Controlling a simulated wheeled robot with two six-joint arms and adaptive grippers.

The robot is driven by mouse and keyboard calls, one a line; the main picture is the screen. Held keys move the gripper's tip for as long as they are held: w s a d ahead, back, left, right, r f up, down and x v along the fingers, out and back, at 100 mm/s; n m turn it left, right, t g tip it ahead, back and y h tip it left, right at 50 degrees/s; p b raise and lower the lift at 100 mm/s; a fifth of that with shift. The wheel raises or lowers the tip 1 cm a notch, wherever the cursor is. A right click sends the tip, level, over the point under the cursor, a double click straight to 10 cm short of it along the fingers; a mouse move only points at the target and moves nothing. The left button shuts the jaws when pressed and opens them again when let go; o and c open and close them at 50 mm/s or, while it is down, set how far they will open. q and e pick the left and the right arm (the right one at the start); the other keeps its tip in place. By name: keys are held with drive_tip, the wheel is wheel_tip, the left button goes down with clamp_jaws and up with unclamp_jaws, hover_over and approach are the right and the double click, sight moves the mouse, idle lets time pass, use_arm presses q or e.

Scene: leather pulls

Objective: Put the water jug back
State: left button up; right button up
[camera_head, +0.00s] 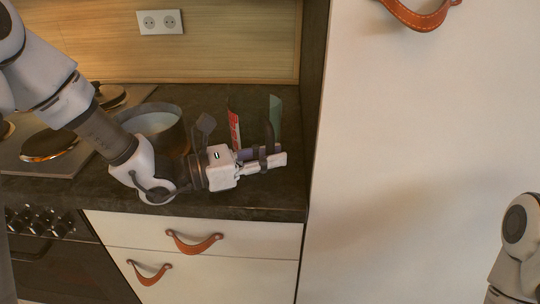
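My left gripper (268,158) reaches in from the left, low over the front part of the dark countertop (215,203). Its fingers point right, and I cannot tell whether they are open or hold something. Just behind it stand a dark upright item with a red label (234,128) and a greenish upright item (275,112), both partly hidden by the gripper. I cannot tell whether either is the water jug. My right gripper is out of view; only a part of my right arm shows at the lower right.
A metal pot (157,124) stands left of the gripper, partly behind my arm. The hob (50,146) is at the left. A tall white cabinet front (420,150) closes off the right side. Drawers with leather pulls (194,243) are below the counter.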

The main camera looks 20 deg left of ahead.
use_arm(q)
drive_tip(key=shift+o, duration=1)
drive_tip(key=shift+a, duration=0.1)
drive_tip(key=shift+r, duration=0.15)
drive_tip(key=shift+r+p, duration=0.25)
drive_tip(key=shift+p, duration=0.1)
drive_tip(key=shift+s+a, duration=0.15)
drive_tip(key=shift+a, duration=0.05)
drive_tip(key=p+v, duration=0.2)
drive_tip(key=v, duration=0.1)
drive_tip(key=p+v, duration=0.2)
drive_tip(key=shift+a+r, duration=0.15)
drive_tip(key=shift+r, duration=0.1)
drive_tip(key=p+v, duration=0.5)
drive_tip(key=p, duration=0.3)
drive_tip(key=shift+s+a+r, duration=0.1)
drive_tip(key=shift+s, duration=0.05)
drive_tip(key=shift+s+a+f+p, duration=0.25)
drive_tip(key=shift+s+f+p, duration=0.1)
drive_tip(key=shift+p, duration=0.15)
drive_tip(key=shift+f, duration=0.15)
